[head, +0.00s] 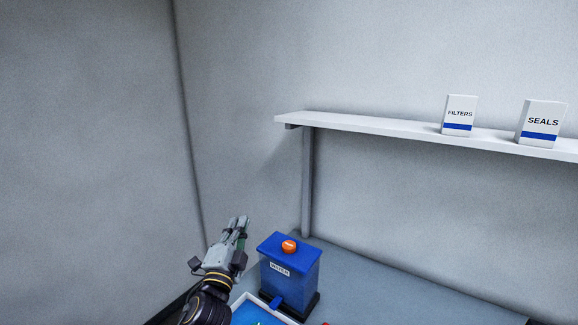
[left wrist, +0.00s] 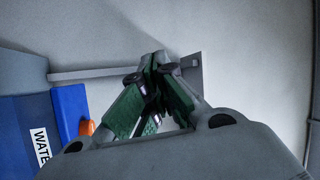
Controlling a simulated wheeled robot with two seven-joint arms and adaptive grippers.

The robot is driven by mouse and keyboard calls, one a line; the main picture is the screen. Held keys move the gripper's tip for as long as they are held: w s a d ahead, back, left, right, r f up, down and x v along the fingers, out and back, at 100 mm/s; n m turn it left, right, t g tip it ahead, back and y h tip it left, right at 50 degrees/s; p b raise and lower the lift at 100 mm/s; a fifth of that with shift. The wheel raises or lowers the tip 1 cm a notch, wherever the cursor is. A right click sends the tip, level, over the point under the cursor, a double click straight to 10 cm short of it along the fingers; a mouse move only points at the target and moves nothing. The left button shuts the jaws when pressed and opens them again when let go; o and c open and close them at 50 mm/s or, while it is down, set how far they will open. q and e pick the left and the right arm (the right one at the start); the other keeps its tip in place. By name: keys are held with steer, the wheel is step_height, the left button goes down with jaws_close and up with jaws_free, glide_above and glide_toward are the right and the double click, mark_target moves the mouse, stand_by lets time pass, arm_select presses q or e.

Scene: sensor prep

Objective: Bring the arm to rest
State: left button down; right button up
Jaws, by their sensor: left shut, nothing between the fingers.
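My left gripper (head: 239,226) is raised at the lower middle of the head view, just left of the blue water box. Its fingers are together and empty, and they also show in the left wrist view (left wrist: 157,68). My left arm comes up from the bottom edge behind it. The right gripper is not in view.
A blue box labelled WATER (head: 290,270) with an orange knob (head: 289,246) stands on the grey counter (head: 400,300). A white-rimmed tray (head: 240,301) is partly cut off below. A shelf (head: 370,126) holds FILTERS (head: 459,115) and SEALS (head: 541,122) boxes.

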arm_select(q)
steer(key=s+a+f+n+g+y, duration=0.2)
steer(key=s+a+f+n+g, duration=0.25)
steer(key=f, duration=0.45)
steer(key=s+a+f+n+g+y, duration=0.2)
steer(key=s+a+f+n+g, duration=0.25)
steer(key=f, duration=0.55)
steer(key=s+f+n+g+h, duration=0.15)
steer(key=s+f+g, duration=0.25)
steer(key=s+f, duration=0.45)
steer(key=s+f+n+g+h, duration=0.1)
steer(key=s+f+n+g, duration=0.3)
steer(key=s, duration=0.8)
step_height(320, 180, down, 34)
steer(key=s+r+m+g, duration=0.1)
steer(key=s+g, duration=0.1)
steer(key=s+a+f, duration=0.2)
steer(key=s+f, duration=0.8)
steer(key=s, duration=0.1)
steer(key=s+a+f, duration=0.2)
steer(key=s+f, duration=0.8)
steer(key=s, duration=0.1)
steer(key=shift+s+g+y, duration=0.2)
steer(key=shift+g+y, duration=0.15)
steer(key=shift+g, duration=0.05)
